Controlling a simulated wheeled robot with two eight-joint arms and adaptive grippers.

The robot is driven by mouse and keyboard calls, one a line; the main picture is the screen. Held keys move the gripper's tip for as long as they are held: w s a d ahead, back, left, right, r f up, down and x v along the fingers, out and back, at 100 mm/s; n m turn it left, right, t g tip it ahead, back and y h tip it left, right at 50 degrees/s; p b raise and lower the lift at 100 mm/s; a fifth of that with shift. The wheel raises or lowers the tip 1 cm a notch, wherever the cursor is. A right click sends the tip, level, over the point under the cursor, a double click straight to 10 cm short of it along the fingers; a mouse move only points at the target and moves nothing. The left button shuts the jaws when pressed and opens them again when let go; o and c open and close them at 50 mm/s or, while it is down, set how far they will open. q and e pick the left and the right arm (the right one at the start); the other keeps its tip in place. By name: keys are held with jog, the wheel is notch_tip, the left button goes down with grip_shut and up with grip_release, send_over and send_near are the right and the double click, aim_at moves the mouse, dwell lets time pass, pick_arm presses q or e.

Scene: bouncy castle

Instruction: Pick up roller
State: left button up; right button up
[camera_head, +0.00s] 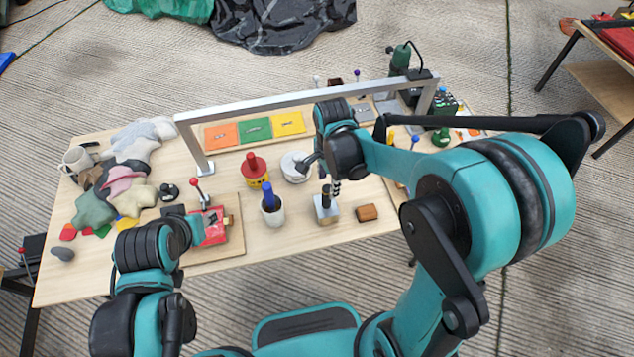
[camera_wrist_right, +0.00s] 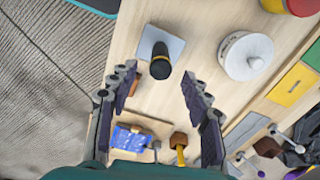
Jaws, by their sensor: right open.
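A white lidded pot (camera_head: 295,166), a red-and-yellow pot (camera_head: 256,172) and a white cup with a blue handle (camera_head: 272,210) stand close by. A brown block (camera_head: 367,212) lies to the right. A metal frame (camera_head: 300,98) spans the table behind.

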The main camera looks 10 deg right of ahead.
aim_at(328, 188)
jog(key=shift+w+f, duration=0.1)
jog(key=shift+f, duration=0.25)
notch_tip(328, 188, down, 3)
jog(key=shift+r+b, duration=0.2)
jog(key=shift+b, duration=0.5)
notch_tip(328, 188, down, 5)
jog(key=shift+a+r+b, duration=0.1)
jog(key=shift+b, duration=1.1)
jog(key=shift+r, duration=0.1)
grip_shut()
